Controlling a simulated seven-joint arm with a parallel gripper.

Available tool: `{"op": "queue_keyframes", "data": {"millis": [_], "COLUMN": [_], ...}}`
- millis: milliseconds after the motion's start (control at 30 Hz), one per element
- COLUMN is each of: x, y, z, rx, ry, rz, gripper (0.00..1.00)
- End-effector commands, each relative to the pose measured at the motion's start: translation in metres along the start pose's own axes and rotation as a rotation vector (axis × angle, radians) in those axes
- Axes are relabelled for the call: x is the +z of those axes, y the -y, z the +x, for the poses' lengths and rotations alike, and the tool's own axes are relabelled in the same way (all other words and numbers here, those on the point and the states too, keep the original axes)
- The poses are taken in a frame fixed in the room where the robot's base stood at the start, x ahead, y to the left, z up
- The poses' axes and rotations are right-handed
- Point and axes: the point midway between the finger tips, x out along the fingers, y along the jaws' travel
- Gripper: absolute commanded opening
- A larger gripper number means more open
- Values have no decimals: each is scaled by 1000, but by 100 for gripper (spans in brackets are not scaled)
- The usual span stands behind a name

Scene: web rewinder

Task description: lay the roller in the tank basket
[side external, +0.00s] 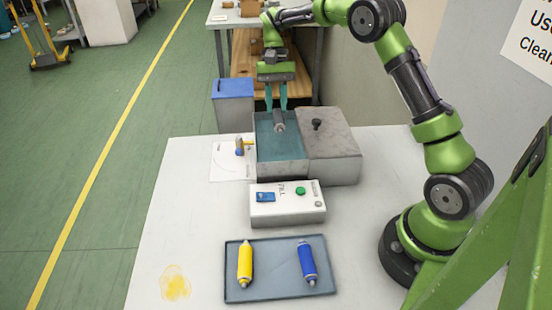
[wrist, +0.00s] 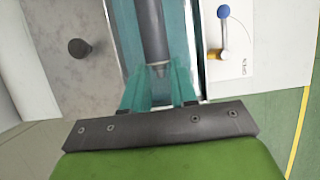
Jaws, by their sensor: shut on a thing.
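My gripper (side external: 277,106) has teal fingers and is shut on a dark grey roller (side external: 279,121), held over the open tank. In the wrist view the roller (wrist: 152,30) runs lengthwise between the teal fingers (wrist: 160,95). The tank (side external: 282,170) is a grey metal box whose left part is open with a teal interior. The tank basket cannot be told apart from that teal interior. Whether the roller touches the tank bottom cannot be told.
A grey lid with a black knob (side external: 317,124) covers the tank's right part. In front are a FILL control box (side external: 287,209) and a tray (side external: 280,291) with yellow (side external: 245,264) and blue rollers (side external: 307,262).

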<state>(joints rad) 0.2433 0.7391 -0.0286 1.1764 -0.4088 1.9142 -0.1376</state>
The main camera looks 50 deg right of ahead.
Motion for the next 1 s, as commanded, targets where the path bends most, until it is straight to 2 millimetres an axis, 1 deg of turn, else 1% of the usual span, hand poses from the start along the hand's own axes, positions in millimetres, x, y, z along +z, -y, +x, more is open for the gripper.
{"op": "queue_keyframes", "data": {"millis": [200,300,433,600,700,1000], "x": [-17,-22,-26,-35,-38,-39], "y": [-2,-1,-1,-1,-1,-1], "z": [36,48,59,82,88,90], "rx": [1,-1,0,-1,-1,-2], "ry": [6,3,3,4,1,1], "rz": [1,2,1,2,1,1], "gripper": [0,0,0,0,0,0]}}
